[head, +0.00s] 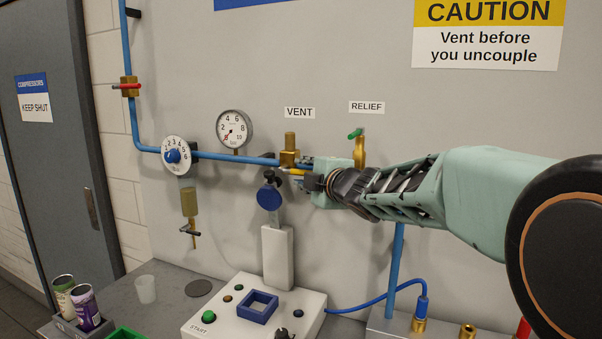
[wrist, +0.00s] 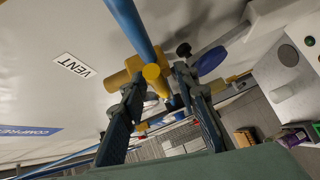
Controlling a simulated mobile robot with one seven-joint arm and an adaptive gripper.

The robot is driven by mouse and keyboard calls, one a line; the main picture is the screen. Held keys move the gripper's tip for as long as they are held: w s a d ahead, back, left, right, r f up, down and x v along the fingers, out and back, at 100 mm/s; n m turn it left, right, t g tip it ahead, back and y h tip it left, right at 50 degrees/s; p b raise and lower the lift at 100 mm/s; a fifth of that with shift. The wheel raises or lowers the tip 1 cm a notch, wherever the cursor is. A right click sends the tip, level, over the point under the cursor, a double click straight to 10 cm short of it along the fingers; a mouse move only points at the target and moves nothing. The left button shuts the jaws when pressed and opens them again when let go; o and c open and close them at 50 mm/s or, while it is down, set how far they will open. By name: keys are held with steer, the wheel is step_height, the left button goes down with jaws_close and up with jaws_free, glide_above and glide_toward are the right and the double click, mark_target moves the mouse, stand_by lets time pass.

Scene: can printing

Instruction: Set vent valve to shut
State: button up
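The vent valve (head: 289,155) is a brass body on the blue pipe, under the VENT label (head: 300,113). Its yellow handle (head: 295,172) points right, roughly along the pipe. My gripper (head: 308,178) is at the handle's right end, in front of the panel. In the wrist view, my gripper (wrist: 159,80) has its two dark fingers spread apart. The yellow round end of the valve (wrist: 152,72) shows between and just beyond the fingertips. I cannot tell whether either finger touches it. My gripper hides part of the handle and pipe in the head view.
The relief valve (head: 359,152) with a green lever is just right of the vent, close above my wrist. A gauge (head: 235,128) and dial (head: 177,155) are left. The printer base (head: 232,325) stands below.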

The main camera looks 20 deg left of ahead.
steer(key=shift+c, duration=0.3)
jaws_close()
steer(key=shift+f+b, duration=0.2)
steer(key=shift+b, duration=0.35)
